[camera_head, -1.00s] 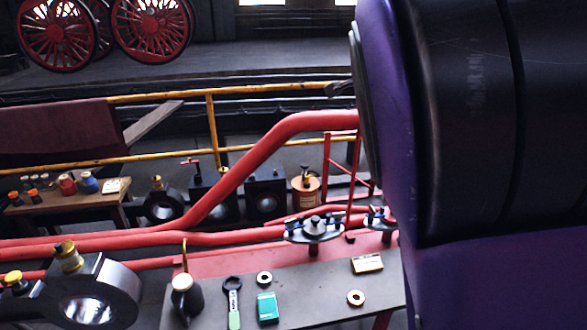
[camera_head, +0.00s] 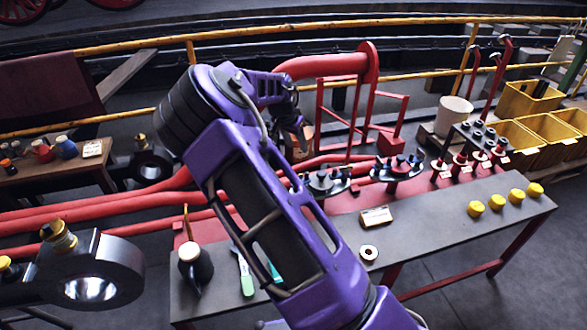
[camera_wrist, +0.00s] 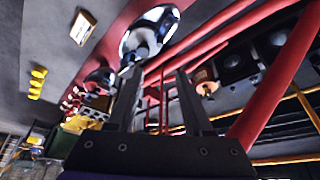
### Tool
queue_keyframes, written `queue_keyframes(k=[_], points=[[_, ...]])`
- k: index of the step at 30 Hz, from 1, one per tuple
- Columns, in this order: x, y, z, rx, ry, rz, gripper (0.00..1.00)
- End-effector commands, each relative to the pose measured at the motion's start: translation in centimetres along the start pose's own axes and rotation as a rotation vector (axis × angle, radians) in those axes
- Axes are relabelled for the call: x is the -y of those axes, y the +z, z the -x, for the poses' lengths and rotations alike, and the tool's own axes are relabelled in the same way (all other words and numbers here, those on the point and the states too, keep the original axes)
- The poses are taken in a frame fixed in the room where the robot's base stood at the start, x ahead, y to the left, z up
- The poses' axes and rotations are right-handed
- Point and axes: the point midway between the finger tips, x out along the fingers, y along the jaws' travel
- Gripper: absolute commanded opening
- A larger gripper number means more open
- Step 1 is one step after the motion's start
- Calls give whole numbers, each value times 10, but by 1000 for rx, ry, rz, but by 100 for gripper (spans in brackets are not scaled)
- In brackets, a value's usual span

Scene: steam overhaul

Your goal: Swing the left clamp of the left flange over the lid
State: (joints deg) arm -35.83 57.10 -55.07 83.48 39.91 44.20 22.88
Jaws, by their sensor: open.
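The left flange (camera_head: 322,183) stands on a red pipe stub behind the grey bench, with a dark lid and small clamps on top. My arm partly covers its left side in the head view, and its left clamp is not clearly made out. In the wrist view the nearer flange (camera_wrist: 150,35) looks shiny, with a grey-blue fitting on it, just beyond the fingertips. My gripper (camera_wrist: 158,70) is open, its two dark fingers apart with nothing between them. In the head view the fingers are hard to tell from the dark wrist.
The right flange (camera_head: 397,168) stands close by on the right. Red pipes (camera_head: 110,215) run along behind the bench (camera_head: 430,230). The bench carries a small box (camera_head: 376,216), a ring (camera_head: 369,252), a dark oil can (camera_head: 195,265) and yellow caps (camera_head: 497,201). Yellow bins (camera_head: 530,100) stand at right.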

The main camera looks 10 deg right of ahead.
Motion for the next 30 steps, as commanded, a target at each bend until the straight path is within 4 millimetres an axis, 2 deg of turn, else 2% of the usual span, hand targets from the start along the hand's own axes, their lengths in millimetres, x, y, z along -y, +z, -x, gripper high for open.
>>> queue_keyframes(k=[5,21,25,30], points=[[-1,1,-21,2,5,1,51],[-1,0,-136,0,2,1,51],[0,0,-156,-1,2,1,51],[0,0,-169,0,0,0,51]])
